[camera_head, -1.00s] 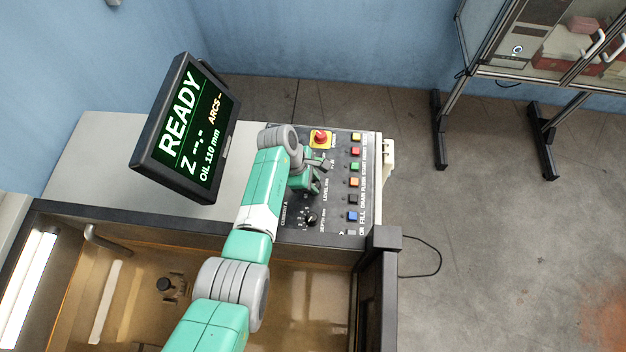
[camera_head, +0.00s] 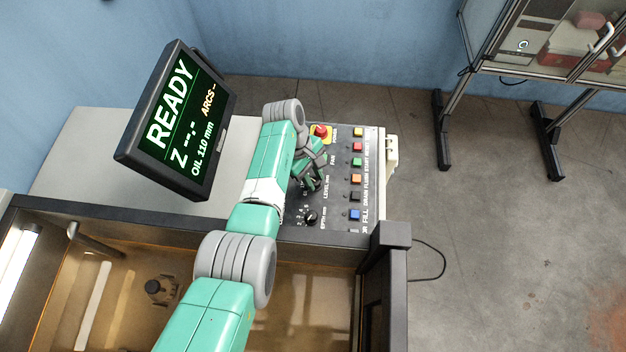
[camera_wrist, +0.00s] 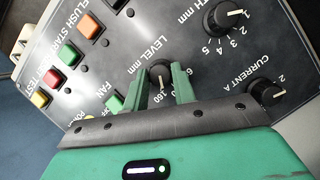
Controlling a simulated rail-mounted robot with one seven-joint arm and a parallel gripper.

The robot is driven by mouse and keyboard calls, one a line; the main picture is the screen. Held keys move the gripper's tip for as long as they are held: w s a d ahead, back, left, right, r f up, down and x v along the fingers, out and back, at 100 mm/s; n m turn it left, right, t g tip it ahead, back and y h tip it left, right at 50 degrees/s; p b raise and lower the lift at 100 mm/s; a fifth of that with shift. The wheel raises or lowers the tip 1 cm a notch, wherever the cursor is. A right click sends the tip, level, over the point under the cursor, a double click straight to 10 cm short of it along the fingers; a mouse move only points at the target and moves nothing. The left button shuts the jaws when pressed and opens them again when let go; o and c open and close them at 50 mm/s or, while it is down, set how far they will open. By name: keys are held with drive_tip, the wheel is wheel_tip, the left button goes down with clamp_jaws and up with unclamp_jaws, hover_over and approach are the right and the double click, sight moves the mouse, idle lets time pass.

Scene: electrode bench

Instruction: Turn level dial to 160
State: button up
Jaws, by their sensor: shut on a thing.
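The level dial (camera_wrist: 160,74) is a black knob with a pale pointer line, under the label "LEVEL mm" in the wrist view. My gripper (camera_wrist: 161,82) has its two green fingers on either side of it, shut on the knob. The mark "160" shows between the fingers, close to the pointer's lower end; the other marks are partly hidden, so the exact setting is unclear. In the head view my gripper (camera_head: 317,182) is over the control panel (camera_head: 338,208) and hides the level dial. The screen (camera_head: 183,120) reads "READY" and "OIL 110 mm".
The depth dial (camera_wrist: 228,18) and current dial (camera_wrist: 265,92) sit beside the level dial. A row of coloured buttons (camera_head: 356,178) runs along the panel's right side. A red emergency knob (camera_head: 320,131) stands behind my gripper. An oil tank (camera_head: 310,300) lies in front.

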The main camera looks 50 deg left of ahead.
drive_tip(key=shift+w+f+m+g+b, duration=0.1)
drive_tip(key=shift+m+g+b, duration=0.4)
drive_tip(key=shift+m+b, duration=0.6)
drive_tip(key=shift+m, duration=0.4)
drive_tip(key=o, duration=1)
drive_tip(key=v, duration=0.8)
